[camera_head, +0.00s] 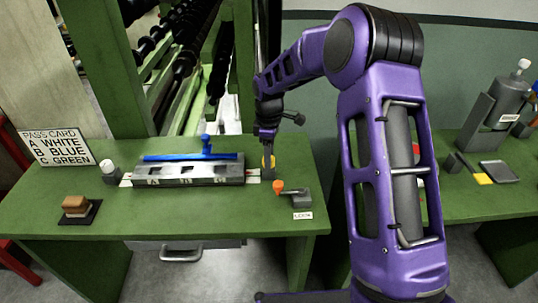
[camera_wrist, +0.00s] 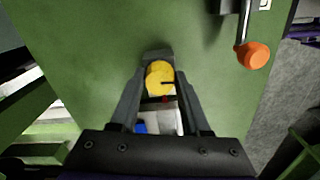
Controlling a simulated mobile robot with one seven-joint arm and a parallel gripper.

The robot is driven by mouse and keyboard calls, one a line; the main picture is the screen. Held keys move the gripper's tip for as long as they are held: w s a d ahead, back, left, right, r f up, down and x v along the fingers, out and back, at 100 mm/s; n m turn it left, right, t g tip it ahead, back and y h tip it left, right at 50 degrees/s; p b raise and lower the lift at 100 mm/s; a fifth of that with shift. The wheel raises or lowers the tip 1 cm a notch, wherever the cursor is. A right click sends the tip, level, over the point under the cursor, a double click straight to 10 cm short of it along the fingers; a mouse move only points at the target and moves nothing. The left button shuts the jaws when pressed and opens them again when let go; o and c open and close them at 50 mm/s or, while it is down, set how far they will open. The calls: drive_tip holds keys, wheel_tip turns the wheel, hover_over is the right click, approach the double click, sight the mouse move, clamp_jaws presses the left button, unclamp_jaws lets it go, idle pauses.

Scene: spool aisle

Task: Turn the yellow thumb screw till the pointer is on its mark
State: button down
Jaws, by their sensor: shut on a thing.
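The yellow thumb screw (camera_wrist: 158,78) sits between the fingers of my gripper (camera_wrist: 157,60) in the wrist view; the fingers are shut on it. A dark line on its face runs from near the middle towards the right in that view. A small red mark (camera_wrist: 165,99) lies just below the screw, and the line does not appear to point at it. In the head view, only a bit of the yellow screw (camera_head: 268,161) shows beside my gripper (camera_head: 267,172), at the right end of the grey block (camera_head: 190,174) with lettered sections.
A blue bar with an upright handle (camera_head: 206,147) lies along the block. An orange-knobbed lever (camera_head: 279,187) stands close to the right of my gripper.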

idle(0.5)
drive_tip(key=shift+c, duration=1.9)
unclamp_jaws()
drive_tip(key=shift+r, duration=0.1)
wheel_tip(320, 180, up, 17)
drive_tip(key=p, duration=0.1)
drive_tip(key=shift+r, duration=0.15)
